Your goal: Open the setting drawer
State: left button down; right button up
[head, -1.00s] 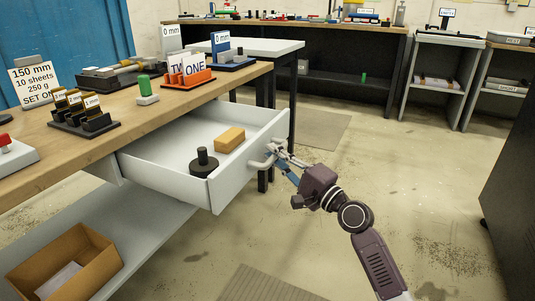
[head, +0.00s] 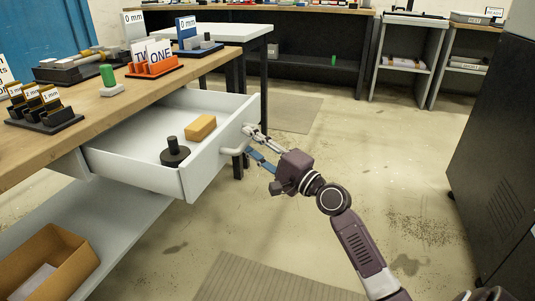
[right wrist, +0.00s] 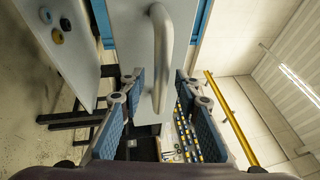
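The white drawer (head: 203,174) under the wooden bench stands pulled well out. It holds a black knobbed weight (head: 175,153) and an orange-yellow block (head: 201,127). Its curved grey handle (head: 234,150) is on the drawer front. My right gripper (head: 251,141) is at the handle with its fingers apart. In the right wrist view the handle (right wrist: 163,50) lies between and beyond the open fingertips (right wrist: 158,82), with a gap on each side. My left gripper is not in view.
The bench top (head: 95,105) carries signs, an orange card holder (head: 154,67) and a green-topped part (head: 108,77). A cardboard box (head: 50,262) sits on the lower shelf. A dark cabinet (head: 490,150) stands at right. The floor before the drawer is clear.

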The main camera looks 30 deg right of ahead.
jog(key=v, duration=1)
jog(key=shift+s, duration=0.4)
jog(key=shift+d, duration=0.1)
